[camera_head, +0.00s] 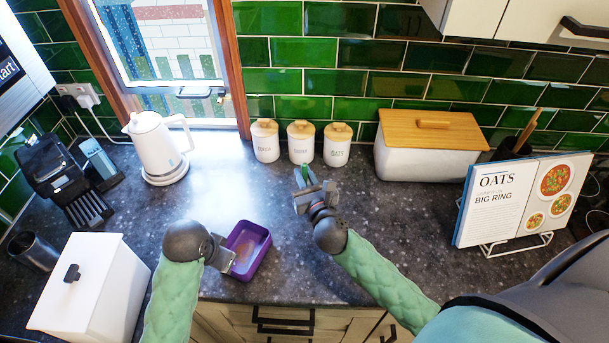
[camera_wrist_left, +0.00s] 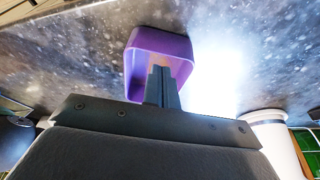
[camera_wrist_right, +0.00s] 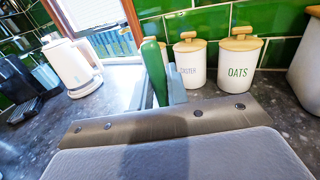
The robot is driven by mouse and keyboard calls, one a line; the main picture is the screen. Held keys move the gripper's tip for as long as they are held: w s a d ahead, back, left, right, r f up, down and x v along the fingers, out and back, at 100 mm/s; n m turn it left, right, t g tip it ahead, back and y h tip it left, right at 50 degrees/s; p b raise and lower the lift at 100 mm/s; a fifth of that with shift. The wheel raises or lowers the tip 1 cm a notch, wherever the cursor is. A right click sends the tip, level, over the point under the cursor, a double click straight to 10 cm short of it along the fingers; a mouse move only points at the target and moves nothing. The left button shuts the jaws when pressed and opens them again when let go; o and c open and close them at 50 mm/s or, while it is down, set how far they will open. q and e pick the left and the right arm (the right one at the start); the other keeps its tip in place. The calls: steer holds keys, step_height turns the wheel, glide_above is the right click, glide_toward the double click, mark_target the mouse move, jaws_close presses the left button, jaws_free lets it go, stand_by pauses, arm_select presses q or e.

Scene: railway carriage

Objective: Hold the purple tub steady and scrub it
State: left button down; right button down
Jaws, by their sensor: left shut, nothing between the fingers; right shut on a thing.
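The purple tub (camera_head: 262,258) sits upright on the dark counter near its front edge. A brownish patch shows inside it. In the left wrist view the tub (camera_wrist_left: 135,75) lies just beyond the fingertips. My left gripper (camera_head: 229,259) is shut and empty at the tub's left side; I cannot tell if it touches the wall. Its closed fingers (camera_wrist_left: 162,85) cover part of the tub. My right gripper (camera_head: 309,185) is shut on a green handle (camera_wrist_right: 154,68), held behind and right of the tub, near the canisters. The handle's other end is hidden, so I cannot see bristles.
Three white canisters (camera_head: 301,148) stand along the green-tiled wall. A white kettle (camera_head: 158,150) is at back left, a white box (camera_head: 95,285) at front left. A bread bin (camera_head: 430,160) and cookbook (camera_head: 515,205) stand right. Counter between tub and canisters is clear.

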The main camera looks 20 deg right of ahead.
arm_select(q)
steer(key=shift+f, duration=1)
stand_by(1.6)
steer(key=shift+r, duration=3.05)
steer(key=shift+r, duration=0.1)
